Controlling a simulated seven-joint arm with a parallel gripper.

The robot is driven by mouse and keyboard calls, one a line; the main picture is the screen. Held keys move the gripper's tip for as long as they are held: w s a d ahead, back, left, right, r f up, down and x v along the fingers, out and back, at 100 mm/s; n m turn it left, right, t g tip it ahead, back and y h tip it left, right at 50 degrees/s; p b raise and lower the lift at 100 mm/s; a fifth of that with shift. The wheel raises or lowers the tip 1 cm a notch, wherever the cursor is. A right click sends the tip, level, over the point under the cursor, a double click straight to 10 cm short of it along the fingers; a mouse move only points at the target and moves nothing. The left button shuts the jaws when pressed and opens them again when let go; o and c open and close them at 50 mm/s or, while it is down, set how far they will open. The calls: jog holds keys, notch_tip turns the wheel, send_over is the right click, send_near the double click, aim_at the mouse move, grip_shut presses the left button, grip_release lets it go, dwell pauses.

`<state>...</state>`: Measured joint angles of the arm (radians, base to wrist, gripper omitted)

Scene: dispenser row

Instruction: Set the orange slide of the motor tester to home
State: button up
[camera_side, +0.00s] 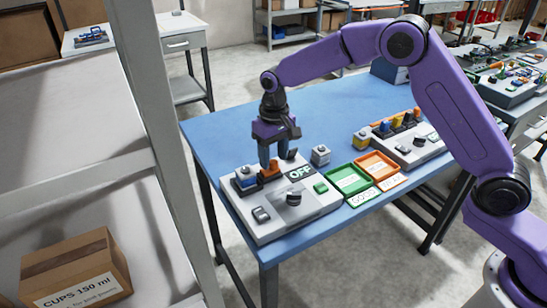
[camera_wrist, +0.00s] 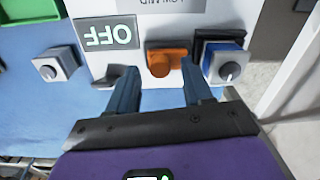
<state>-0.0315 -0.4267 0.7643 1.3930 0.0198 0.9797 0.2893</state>
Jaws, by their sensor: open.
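The motor tester (camera_side: 285,215) is a pale grey box on the blue table, with an "OFF" display (camera_side: 300,172). Its orange slide (camera_side: 270,168) is at the box's far edge; in the wrist view the orange slide (camera_wrist: 160,62) shows as a knob on an orange base. My gripper (camera_side: 268,158) is above it, pointing down. In the wrist view my gripper (camera_wrist: 160,88) is open, with one finger on each side of the slide's line and the slide just ahead of the fingertips. I cannot tell whether a finger touches it. Any home mark is not readable.
A blue-based knob (camera_side: 245,177) sits close beside the slide. The tester also has a black dial (camera_side: 294,198) and a green button (camera_side: 320,187). A small grey knob block (camera_side: 320,155), a green tray (camera_side: 348,180) and an orange tray (camera_side: 378,165) stand to the right.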

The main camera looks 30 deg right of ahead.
aim_at(263, 172)
jog(key=shift+f, duration=0.6)
grip_shut()
jog(key=shift+a, duration=1.55)
grip_release()
